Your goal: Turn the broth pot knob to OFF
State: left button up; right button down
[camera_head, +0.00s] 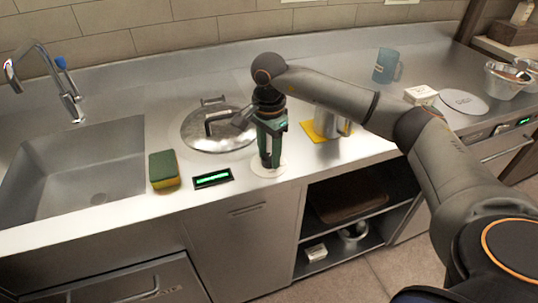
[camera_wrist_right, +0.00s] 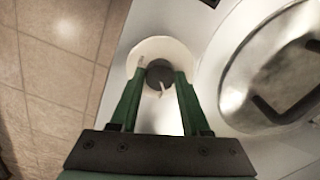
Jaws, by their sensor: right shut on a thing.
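The broth pot shows in the head view as a round steel lid (camera_head: 190,135) with a bar handle, set into the counter. In front of it and to its right is a round white dial plate (camera_head: 281,170). The dark round knob (camera_wrist_right: 159,74) stands on this plate in the right wrist view, with a pale pointer on it. My right gripper (camera_head: 267,163) points straight down over the plate. Its green fingers are shut on the knob, one on each side. The dial's markings are too small to read. My left gripper is not in view.
A lit green display (camera_head: 213,179) sits left of the dial, and a green and yellow sponge (camera_head: 164,170) lies beside the sink (camera_head: 80,170). A metal container stands on a yellow mat (camera_head: 311,129) to the right. A blue mug (camera_head: 385,66) stands farther back.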

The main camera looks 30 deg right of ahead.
aim_at(269, 157)
jog(key=n, duration=0.3)
jog(key=shift+b, duration=0.35)
jog(key=n, duration=0.4)
jog(key=shift+b, duration=0.35)
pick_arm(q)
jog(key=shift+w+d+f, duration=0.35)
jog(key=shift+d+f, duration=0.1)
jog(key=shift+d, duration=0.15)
pick_arm(e)
jog(key=shift+n, duration=1.1)
jog(key=shift+c, duration=1.8)
grip_release()
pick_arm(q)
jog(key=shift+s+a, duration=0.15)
pick_arm(e)
notch_tip(269, 157, up, 13)
jog(key=shift+f, duration=0.15)
jog(key=shift+f, duration=0.1)
